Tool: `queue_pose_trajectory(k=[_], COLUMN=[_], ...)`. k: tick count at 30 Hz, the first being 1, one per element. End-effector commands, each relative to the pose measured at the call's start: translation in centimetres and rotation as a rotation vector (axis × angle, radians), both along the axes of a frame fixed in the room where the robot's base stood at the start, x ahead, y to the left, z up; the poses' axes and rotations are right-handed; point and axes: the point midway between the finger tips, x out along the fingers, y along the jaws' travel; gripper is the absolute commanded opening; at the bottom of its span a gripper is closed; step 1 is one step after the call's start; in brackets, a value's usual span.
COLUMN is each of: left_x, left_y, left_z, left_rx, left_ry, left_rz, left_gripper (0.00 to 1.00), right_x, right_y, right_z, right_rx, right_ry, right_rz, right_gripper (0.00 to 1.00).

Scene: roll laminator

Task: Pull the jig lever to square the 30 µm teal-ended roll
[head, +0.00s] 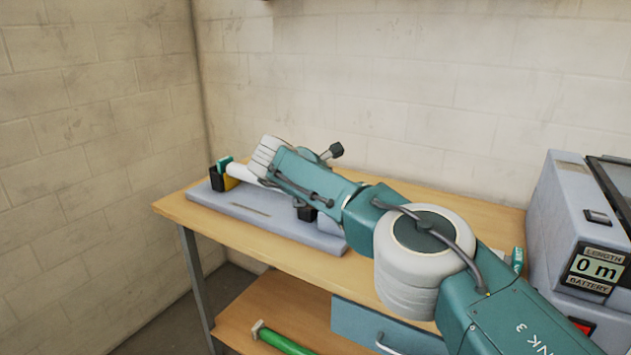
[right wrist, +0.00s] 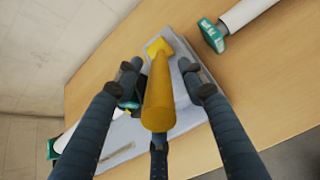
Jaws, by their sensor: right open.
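The jig is a grey-blue plate (head: 230,207) on the wooden table, and it also shows in the right wrist view (right wrist: 205,78). A white roll with a teal end (head: 224,162) lies in it, mostly hidden by my right arm. In the right wrist view one teal end (right wrist: 52,148) shows at lower left. The yellow lever (right wrist: 158,100) points up towards the wrist camera. My right gripper (right wrist: 160,68) is open, its fingers around the lever with gaps on both sides. Its fingers are hidden in the head view. My left gripper is not in view.
Another white roll with a teal end (right wrist: 214,36) lies on the table (head: 460,215), apart from the jig. The grey laminator (head: 560,205), its display reading 0 m, stands at the right. A green-handled or green roll-like item (head: 285,342) lies on the lower shelf. Walls stand behind and left.

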Motion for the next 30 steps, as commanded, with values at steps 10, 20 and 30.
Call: queue_pose_trajectory(k=[10, 20, 30], left_x=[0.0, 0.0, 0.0], left_y=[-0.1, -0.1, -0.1], left_z=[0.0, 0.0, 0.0], left_rx=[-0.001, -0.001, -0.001], left_ry=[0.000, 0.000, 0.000], left_rz=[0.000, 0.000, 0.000], left_gripper=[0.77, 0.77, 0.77], right_x=[-4.2, -7.0, -7.2], right_y=[2.8, 4.7, 4.8], right_z=[3.4, 5.5, 5.5], right_rx=[-0.002, 0.000, 0.000], right_ry=[0.000, 0.002, 0.004], right_rz=[0.005, 0.001, 0.001], right_gripper=[0.40, 0.40, 0.48])
